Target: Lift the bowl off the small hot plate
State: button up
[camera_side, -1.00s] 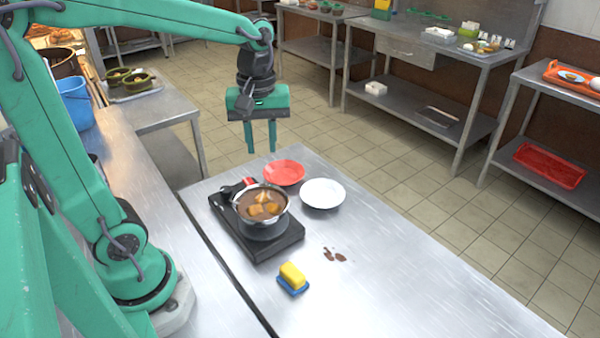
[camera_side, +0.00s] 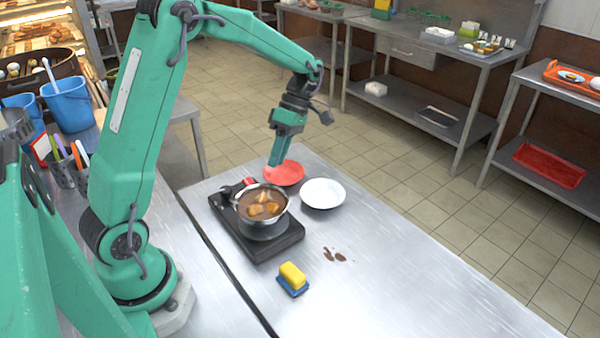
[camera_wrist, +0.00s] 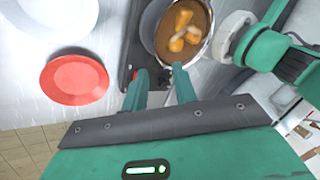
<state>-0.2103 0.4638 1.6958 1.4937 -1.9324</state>
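The steel bowl (camera_side: 262,223), full of brown broth with pale and orange chunks, stands upright on the small black hot plate (camera_side: 275,246). In the wrist view the bowl (camera_wrist: 209,45) is at the top, partly cut off, with the dark hot plate (camera_wrist: 137,35) beside it. My gripper (camera_side: 275,163) points down, above and behind the bowl, near the red plate. In the wrist view its two fingers (camera_wrist: 162,82) are apart with nothing held between them. The fingertips look close to the bowl's near rim there; I cannot tell whether they touch it.
A red plate (camera_side: 284,173) and a white plate (camera_side: 322,194) lie just behind and right of the hot plate. A yellow sponge (camera_side: 292,273) on a blue base and brown spills (camera_side: 334,255) are in front. The table's right part is clear. Blue buckets (camera_side: 70,105) stand at left.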

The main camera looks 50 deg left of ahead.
aim_at(269, 185)
jog(key=shift+x, duration=3.95)
jog(key=shift+w, duration=0.1)
grip_shut()
